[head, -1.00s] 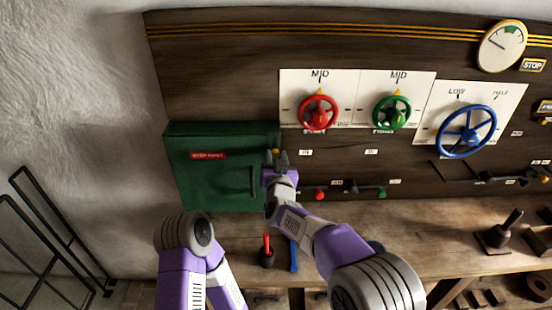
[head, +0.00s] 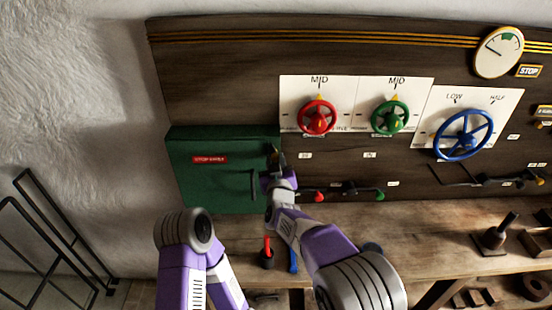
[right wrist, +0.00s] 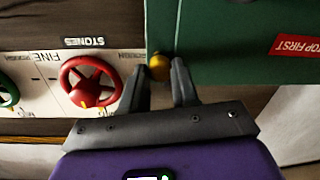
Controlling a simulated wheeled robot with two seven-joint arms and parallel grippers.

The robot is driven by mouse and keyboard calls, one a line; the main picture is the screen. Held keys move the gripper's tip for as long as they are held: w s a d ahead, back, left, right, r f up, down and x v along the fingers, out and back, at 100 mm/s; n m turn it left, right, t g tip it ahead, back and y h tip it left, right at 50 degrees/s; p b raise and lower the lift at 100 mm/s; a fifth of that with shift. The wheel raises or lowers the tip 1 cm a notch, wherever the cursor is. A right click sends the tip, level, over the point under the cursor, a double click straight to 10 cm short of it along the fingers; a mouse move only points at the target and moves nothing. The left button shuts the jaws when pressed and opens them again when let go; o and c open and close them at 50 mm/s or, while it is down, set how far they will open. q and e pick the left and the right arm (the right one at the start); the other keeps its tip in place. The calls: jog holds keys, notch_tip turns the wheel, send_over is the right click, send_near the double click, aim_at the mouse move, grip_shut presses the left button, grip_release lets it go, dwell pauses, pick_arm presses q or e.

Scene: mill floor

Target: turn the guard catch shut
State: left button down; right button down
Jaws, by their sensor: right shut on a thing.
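The green guard (head: 215,178) is a box with a red label, mounted on the left of the dark panel, and its front looks closed. Its catch has a yellow knob (right wrist: 159,66) at the guard's edge in the right wrist view. In the head view the catch (head: 273,149) is at the guard's upper right edge, partly hidden by my gripper. My right gripper (head: 277,160) is at the catch, its two dark fingers (right wrist: 162,80) on either side of the knob, shut on it. The catch's exact angle is hard to tell. My left arm shows at lower left, its gripper out of view.
A red wheel (head: 317,118), a green wheel (head: 389,116) and a blue wheel (head: 463,135) are right of the guard. Small levers with red (head: 319,197) and green (head: 380,196) knobs sit below. A wooden bench (head: 430,225) runs beneath the panel.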

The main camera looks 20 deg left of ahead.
jog(key=n+p, duration=0.2)
jog(key=n, duration=0.1)
jog(key=shift+r+n, duration=0.15)
jog(key=shift+n, duration=0.25)
jog(key=n+p, duration=0.1)
jog(key=n, duration=0.2)
jog(key=shift+a+h+p, duration=0.15)
jog(key=shift+h+p, duration=0.15)
jog(key=n, duration=0.2)
jog(key=shift+n+p, duration=0.35)
jog(key=shift+n, duration=0.05)
jog(key=shift+n+h, duration=0.3)
jog(key=shift+n, duration=1.3)
jog(key=c, duration=0.8)
grip_release()
jog(key=shift+c, duration=0.2)
